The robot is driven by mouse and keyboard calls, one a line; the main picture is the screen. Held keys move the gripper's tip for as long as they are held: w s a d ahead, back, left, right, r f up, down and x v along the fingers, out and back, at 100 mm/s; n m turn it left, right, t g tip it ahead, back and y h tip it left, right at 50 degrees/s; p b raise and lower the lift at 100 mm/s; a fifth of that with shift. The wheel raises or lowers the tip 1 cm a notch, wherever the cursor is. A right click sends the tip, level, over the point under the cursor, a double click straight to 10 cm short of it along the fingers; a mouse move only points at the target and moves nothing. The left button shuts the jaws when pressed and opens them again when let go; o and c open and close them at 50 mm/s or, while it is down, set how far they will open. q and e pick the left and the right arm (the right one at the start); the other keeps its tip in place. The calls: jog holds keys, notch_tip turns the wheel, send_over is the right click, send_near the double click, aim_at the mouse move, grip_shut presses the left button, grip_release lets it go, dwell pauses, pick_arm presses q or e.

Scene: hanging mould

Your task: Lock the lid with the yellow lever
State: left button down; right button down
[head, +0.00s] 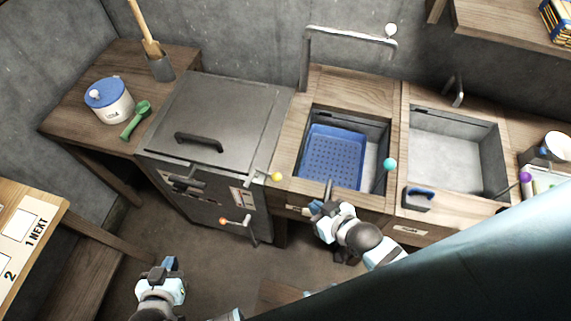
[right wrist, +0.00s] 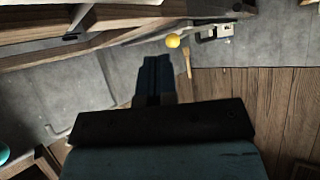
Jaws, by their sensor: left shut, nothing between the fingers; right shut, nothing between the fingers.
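The grey metal lid (head: 220,112) lies flat and closed on the steel unit, with a dark handle on top. The yellow lever shows as a yellow ball knob (head: 277,176) at the unit's front right corner, on a short light arm; the knob also shows in the right wrist view (right wrist: 173,41). Its latch end is too small to make out. My right gripper (head: 318,207) is shut and empty, right of and below the knob in the head view, apart from it. My left gripper (head: 170,266) is shut and empty, low in front of the unit.
An orange-knobbed crank (head: 223,221) sticks out of the unit's front, below the yellow knob. A blue perforated basket (head: 334,158) sits in the basin to the right, near a teal knob (head: 390,164). Floor in front of the unit is clear.

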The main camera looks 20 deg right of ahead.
jog(key=w+a+r+n+g+y+b, duration=0.1)
jog(key=w, duration=0.3)
jog(key=w+a+r+n+g+y+b, duration=0.1)
jog(key=w+a+g+y, duration=0.1)
jog(key=w, duration=0.2)
jog(key=w+a+r+n+g+y+b, duration=0.1)
jog(key=w+a, duration=0.1)
jog(key=w, duration=0.2)
jog(key=shift+n+g+y, duration=0.3)
jog(key=shift+n, duration=0.1)
jog(key=w+d+r+g+b, duration=0.1)
jog(key=w+d+r+g, duration=0.1)
jog(key=d, duration=0.3)
jog(key=w+d+r+n+g+h+b, duration=0.1)
jog(key=w+d+r+g, duration=0.2)
jog(key=d, duration=0.2)
jog(key=shift+d+g+h, duration=0.3)
jog(key=shift+d+g, duration=0.1)
jog(key=x, duration=1)
jog(key=shift+a+p, duration=0.1)
jog(key=shift+p, duration=0.25)
jog(key=s+a, duration=0.1)
jog(key=a+p, duration=0.1)
jog(key=shift+s+a+f, duration=0.25)
jog(key=shift+s, duration=0.1)
jog(key=shift+s+a+f, duration=0.15)
jog(key=shift+s+a, duration=0.05)
jog(key=shift+a, duration=0.05)
